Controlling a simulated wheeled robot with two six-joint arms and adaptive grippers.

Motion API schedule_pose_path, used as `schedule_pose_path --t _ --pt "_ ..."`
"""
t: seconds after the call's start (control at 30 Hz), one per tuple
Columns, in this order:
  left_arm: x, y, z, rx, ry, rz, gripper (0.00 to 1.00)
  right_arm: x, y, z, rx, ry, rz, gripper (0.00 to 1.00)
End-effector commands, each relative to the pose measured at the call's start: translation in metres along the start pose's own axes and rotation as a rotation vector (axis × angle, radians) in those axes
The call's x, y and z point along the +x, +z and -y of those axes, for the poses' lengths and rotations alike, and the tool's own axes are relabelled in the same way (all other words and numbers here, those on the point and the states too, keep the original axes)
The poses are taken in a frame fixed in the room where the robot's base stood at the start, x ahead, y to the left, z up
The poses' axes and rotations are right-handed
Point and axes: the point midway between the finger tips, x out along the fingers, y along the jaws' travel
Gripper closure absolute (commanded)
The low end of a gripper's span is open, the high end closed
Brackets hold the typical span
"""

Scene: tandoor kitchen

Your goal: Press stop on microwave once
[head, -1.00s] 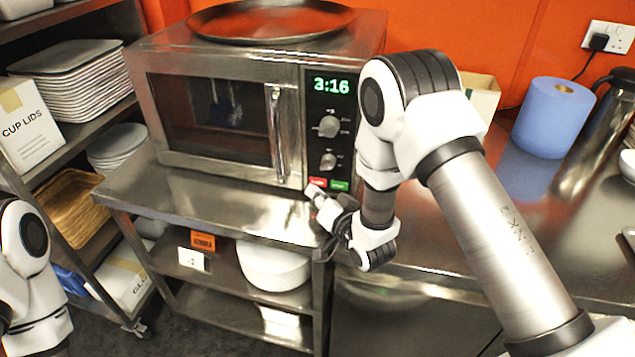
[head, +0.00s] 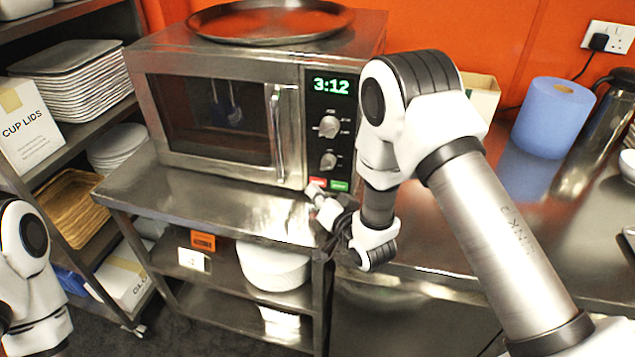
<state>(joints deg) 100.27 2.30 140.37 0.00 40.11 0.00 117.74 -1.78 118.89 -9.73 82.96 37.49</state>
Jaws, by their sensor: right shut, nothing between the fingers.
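The steel microwave (head: 215,75) stands on a steel table, its door shut, with a lit display (head: 331,86) that reads 3:12. Two knobs sit below the display. Below them are a red button (head: 317,182) and a green button (head: 339,185) at the bottom of the panel. My right gripper (head: 316,190) is shut and empty. Its tip is at the lower edge of the red button and partly covers it; I cannot tell whether it touches. The left gripper is out of view; only part of my left arm shows at the left edge.
A round tray (head: 270,20) lies on top of the microwave. A blue paper roll (head: 553,117) and a steel flask stand on the counter at the right. A shelf rack with plates and boxes (head: 27,127) stands at the left. The table front (head: 190,205) is clear.

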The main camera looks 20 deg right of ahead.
Motion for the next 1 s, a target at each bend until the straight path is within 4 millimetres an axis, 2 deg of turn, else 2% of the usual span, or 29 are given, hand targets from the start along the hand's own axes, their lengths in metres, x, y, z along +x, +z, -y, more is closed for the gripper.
schedule_pose_path --t 1.0 --pt "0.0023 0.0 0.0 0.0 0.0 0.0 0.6 0.01 -0.0098 -0.0062 -0.001 -0.001 -0.009 1.0"
